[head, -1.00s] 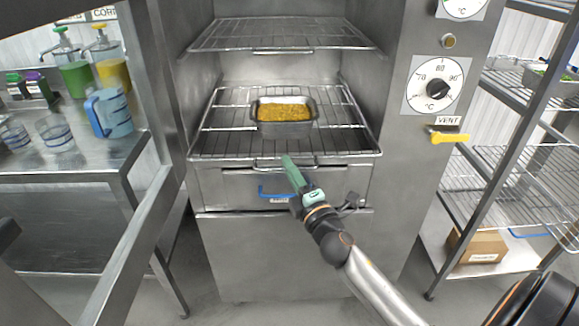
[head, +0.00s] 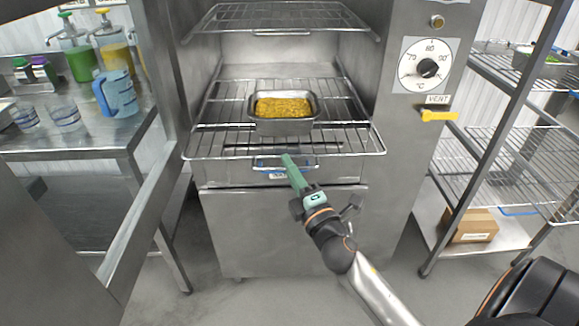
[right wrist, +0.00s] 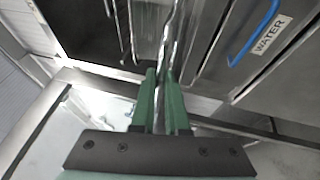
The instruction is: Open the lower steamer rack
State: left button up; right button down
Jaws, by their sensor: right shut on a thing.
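The lower steamer rack (head: 220,143) is a wire shelf that sticks out of the steamer cavity, its front edge overhanging the water drawer (head: 225,176). A metal pan of yellow food (head: 284,127) sits on it. My right gripper (head: 288,158), with green fingers, is shut on the wire handle (head: 262,169) at the rack's front middle. In the right wrist view, the fingertips (right wrist: 164,74) close around a metal wire. My left gripper is not in view.
The upper rack (head: 250,23) is above, inside the steamer. The open steamer door (head: 135,235) is at left, beside a counter (head: 100,137) with jugs and pump bottles. Wire shelving (head: 485,150) stands at right. The floor in front is clear.

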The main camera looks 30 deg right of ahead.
jog(key=c, duration=1.2)
grip_release()
jog(key=shift+s, duration=0.1)
pick_arm(q)
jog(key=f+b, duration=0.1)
jog(key=b, duration=0.1)
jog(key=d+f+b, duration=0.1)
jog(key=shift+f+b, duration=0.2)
jog(key=shift+b, duration=0.15)
pick_arm(e)
jog(key=v, duration=1.2)
jog(key=shift+s, duration=0.15)
jog(key=shift+f, duration=0.1)
